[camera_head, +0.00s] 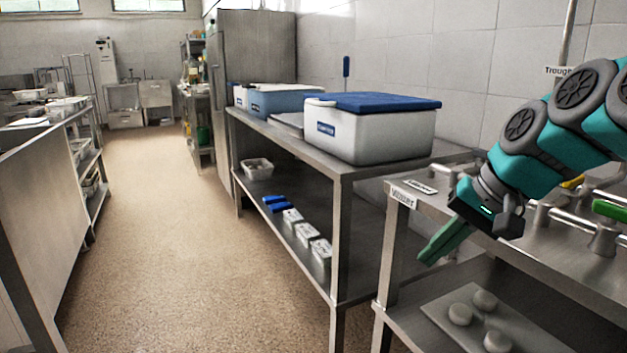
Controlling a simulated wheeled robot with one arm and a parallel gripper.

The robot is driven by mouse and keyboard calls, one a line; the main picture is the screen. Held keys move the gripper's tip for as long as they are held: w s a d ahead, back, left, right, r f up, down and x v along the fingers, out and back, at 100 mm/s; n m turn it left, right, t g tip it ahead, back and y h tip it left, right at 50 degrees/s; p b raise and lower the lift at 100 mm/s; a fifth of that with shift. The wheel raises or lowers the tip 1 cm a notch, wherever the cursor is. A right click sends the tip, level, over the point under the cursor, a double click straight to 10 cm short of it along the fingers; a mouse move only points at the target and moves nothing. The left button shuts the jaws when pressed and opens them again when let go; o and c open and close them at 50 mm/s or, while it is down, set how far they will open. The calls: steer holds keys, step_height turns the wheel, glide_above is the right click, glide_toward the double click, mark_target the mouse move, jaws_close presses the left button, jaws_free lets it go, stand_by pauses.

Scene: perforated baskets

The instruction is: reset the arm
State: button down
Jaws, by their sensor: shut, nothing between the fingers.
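My arm (540,150) comes in from the right edge in teal and grey segments and bends down to the left. My gripper (430,254) is at its end, with green fingers pointing down and left. The fingers are together and hold nothing. They hang in front of the near edge of the right steel counter (400,189), above its lower shelf. I cannot tell whether any part of the arm touches the counter.
A white cooler box (365,135) with a blue lid stands on the middle steel table (335,168). Round pale items (461,314) lie on a tray below my gripper. The floor (160,230) at left is clear.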

steer(key=s+a+f+n+g+h, duration=0.25)
steer(key=s+a+f, duration=0.35)
steer(key=s+f, duration=0.55)
steer(key=s+d+f+n+g+h, duration=0.1)
steer(key=s+f+n+g+h, duration=0.1)
steer(key=s+f, duration=0.9)
steer(key=shift+s+d+f+g, duration=0.35)
steer(key=shift+s+d+f, duration=0.05)
steer(key=shift+s, duration=0.3)
steer(key=shift+d+h, duration=0.15)
steer(key=shift+h, duration=0.1)
